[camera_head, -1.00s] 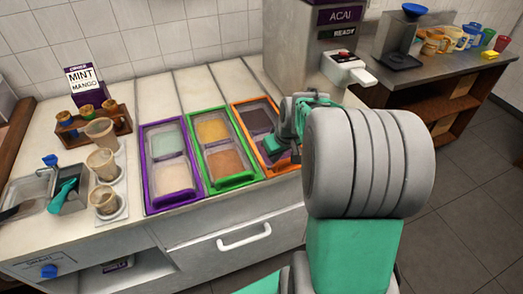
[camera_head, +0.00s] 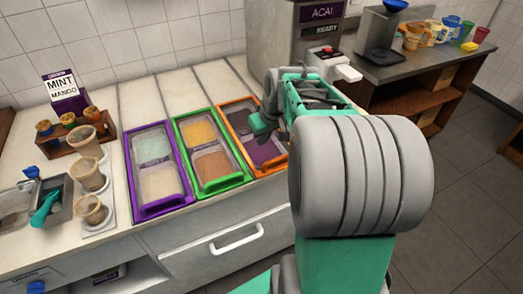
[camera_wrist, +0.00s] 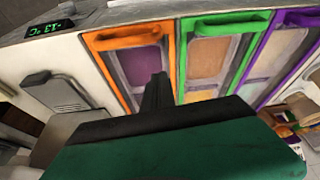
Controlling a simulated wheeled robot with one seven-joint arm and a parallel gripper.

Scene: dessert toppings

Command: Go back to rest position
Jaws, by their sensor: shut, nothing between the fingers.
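My gripper (camera_head: 262,124) is above the orange-framed topping bin (camera_head: 238,103) at the right of the bin row, in the head view. In the wrist view my gripper (camera_wrist: 157,88) shows its dark fingers together with nothing between them, pointing toward the orange-framed bin (camera_wrist: 103,43) and the green-framed bin (camera_wrist: 183,50). The fingers appear clear of the bins. My arm hides part of the counter to the right of the bins.
The green-framed bin (camera_head: 246,178) and purple-framed bin (camera_head: 133,180) stand left of the orange one. Several cups, including a front cup (camera_head: 92,209), stand at the left. The acai machine (camera_head: 290,40) stands behind my arm. Floor (camera_head: 450,200) at the right is clear.

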